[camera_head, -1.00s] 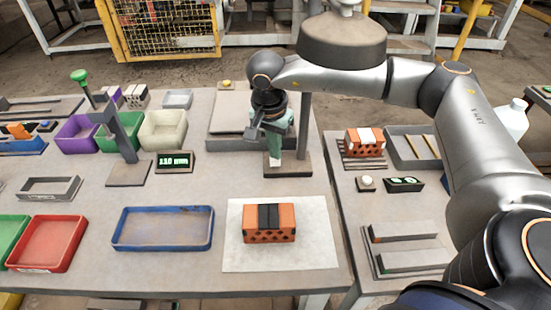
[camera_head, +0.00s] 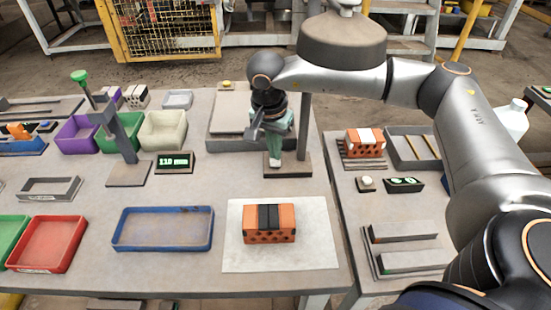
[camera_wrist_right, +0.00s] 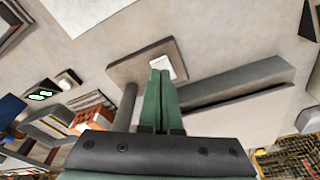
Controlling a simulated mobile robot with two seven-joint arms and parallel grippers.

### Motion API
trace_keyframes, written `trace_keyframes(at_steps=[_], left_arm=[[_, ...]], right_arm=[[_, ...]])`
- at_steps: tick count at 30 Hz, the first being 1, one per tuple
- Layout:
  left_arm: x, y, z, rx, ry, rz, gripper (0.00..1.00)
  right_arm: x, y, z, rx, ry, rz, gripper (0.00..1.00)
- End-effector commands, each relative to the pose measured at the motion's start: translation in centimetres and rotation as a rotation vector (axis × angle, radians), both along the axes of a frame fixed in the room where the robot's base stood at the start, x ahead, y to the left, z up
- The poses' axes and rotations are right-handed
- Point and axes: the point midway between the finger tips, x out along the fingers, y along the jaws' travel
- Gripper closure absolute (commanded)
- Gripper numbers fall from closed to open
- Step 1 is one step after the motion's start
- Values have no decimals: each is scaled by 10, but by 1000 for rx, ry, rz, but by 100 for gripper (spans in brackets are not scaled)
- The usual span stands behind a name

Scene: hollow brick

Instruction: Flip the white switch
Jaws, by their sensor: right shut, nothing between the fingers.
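The white switch (camera_head: 274,162) sits on a dark base plate at the foot of a post, at the back of the main table. It also shows in the right wrist view (camera_wrist_right: 172,66), just past the fingertips. My right gripper (camera_head: 275,156) is shut and empty, with its green fingers pointing down at the switch. In the right wrist view the closed fingertips (camera_wrist_right: 160,73) are right at the switch's edge; I cannot tell whether they touch it. The fingers partly hide the switch in the head view. My left gripper is not in view.
The post (camera_head: 304,125) stands close to the right of my gripper. A flat grey platform (camera_head: 225,140) lies behind and left. A display (camera_head: 175,162) reads 110 mm. An orange brick (camera_head: 283,222) lies on a white sheet in front. A blue tray (camera_head: 135,243) is left of it.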

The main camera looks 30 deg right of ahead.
Motion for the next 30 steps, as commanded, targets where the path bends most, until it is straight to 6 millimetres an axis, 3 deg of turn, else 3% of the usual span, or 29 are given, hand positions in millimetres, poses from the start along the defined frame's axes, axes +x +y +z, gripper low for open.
trace_keyframes(at_steps=[30], left_arm=[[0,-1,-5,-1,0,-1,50]], right_arm=[[0,0,-7,0,0,0,100]])
